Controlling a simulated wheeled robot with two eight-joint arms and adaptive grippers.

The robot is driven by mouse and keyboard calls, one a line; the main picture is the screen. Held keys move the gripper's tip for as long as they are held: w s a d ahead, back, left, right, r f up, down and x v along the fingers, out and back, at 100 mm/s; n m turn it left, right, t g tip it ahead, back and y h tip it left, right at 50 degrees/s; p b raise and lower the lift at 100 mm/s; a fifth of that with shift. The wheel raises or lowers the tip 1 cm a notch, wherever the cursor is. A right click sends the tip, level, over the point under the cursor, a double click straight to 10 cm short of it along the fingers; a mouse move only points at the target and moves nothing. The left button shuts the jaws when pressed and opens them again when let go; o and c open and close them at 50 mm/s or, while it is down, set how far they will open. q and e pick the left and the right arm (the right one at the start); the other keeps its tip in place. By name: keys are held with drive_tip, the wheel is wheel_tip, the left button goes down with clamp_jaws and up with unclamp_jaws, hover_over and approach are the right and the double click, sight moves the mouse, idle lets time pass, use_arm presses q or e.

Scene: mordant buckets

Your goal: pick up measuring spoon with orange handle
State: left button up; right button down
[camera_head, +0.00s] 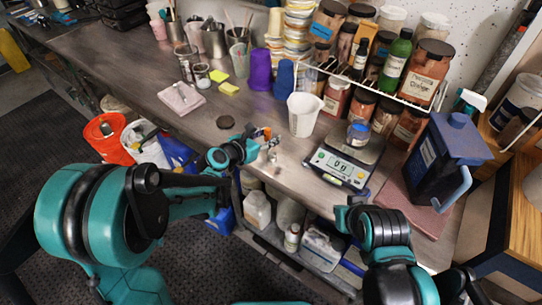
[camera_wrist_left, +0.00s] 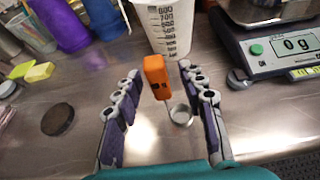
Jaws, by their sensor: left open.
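The measuring spoon has an orange handle (camera_wrist_left: 156,78) and a small round metal bowl (camera_wrist_left: 181,115). In the left wrist view it is between the fingers of my left gripper (camera_wrist_left: 159,70), handle pointing away and bowl nearer the palm. The fingers are spread, with a gap to the handle on each side. In the head view my left gripper (camera_head: 264,143) is at the front edge of the counter, and a bit of the orange handle (camera_head: 267,132) shows beside it.
A white measuring cup (camera_head: 303,114) stands just beyond the spoon. A dark round disc (camera_wrist_left: 58,119) and yellow sponges (camera_head: 229,89) lie left. A blue pitcher (camera_head: 436,160) stands far right.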

sight(268, 129)
use_arm(q)
drive_tip(key=shift+r, duration=0.1)
drive_tip(key=c, duration=0.4)
clamp_jaws()
drive_tip(key=shift+r, duration=0.25)
wheel_tip(268, 129, up, 4)
drive_tip(key=p, duration=0.2)
drive_tip(key=shift+p, duration=0.3)
drive_tip(key=s+d+r+p, duration=0.3)
drive_tip(key=s+d+r, duration=0.3)
drive_tip(key=d, duration=0.3)
drive_tip(key=shift+s+r+p, duration=0.2)
drive_tip(key=shift+s+p, duration=0.1)
drive_tip(key=shift+s, duration=0.4)
